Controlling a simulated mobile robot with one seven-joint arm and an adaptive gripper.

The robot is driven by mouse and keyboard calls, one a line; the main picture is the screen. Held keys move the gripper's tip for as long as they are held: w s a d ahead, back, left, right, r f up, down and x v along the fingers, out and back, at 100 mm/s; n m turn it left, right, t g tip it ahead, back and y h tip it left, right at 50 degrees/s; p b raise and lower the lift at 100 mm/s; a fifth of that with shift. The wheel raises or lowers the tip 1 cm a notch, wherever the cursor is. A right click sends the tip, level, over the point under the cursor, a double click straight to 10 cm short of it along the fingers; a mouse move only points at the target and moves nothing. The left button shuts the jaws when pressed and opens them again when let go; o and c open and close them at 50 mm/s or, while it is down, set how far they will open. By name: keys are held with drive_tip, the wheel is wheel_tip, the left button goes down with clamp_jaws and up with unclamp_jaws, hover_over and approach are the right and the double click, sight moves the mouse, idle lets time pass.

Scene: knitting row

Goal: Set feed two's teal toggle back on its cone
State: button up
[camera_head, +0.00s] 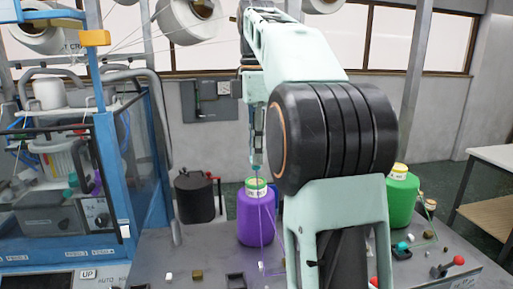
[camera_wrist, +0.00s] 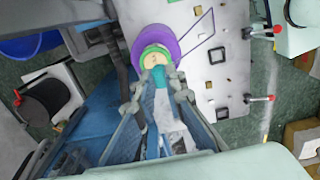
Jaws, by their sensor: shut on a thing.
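The purple cone (camera_head: 256,222) stands upright on the grey panel, with a green and cream top. It also shows in the wrist view (camera_wrist: 176,43), just beyond my fingertips. My gripper (camera_head: 257,170) points down directly over the cone's top. In the wrist view my gripper (camera_wrist: 159,82) is shut on a small teal piece, which I take as the teal toggle (camera_wrist: 160,77). The toggle appears at the near edge of the cone's top; I cannot tell whether it touches. My arm hides part of the panel right of the cone. A thin purple yarn line runs down beside the cone.
A green cone (camera_head: 402,200) stands at right, with a teal piece (camera_head: 402,246) low before it. A black canister (camera_head: 194,198) is left of the purple cone. A red-knobbed lever (camera_head: 447,267) stands front right. A blue-framed machine (camera_head: 110,165) fills the left.

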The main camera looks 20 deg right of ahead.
sight(256, 167)
drive_tip(key=shift+f+b, duration=0.3)
drive_tip(key=shift+f, duration=1.4)
drive_tip(key=shift+f, duration=0.4)
idle(0.3)
drive_tip(key=o, duration=0.7)
drive_tip(key=shift+o, duration=0.2)
drive_tip(key=shift+r, duration=0.2)
drive_tip(key=shift+r, duration=3.55)
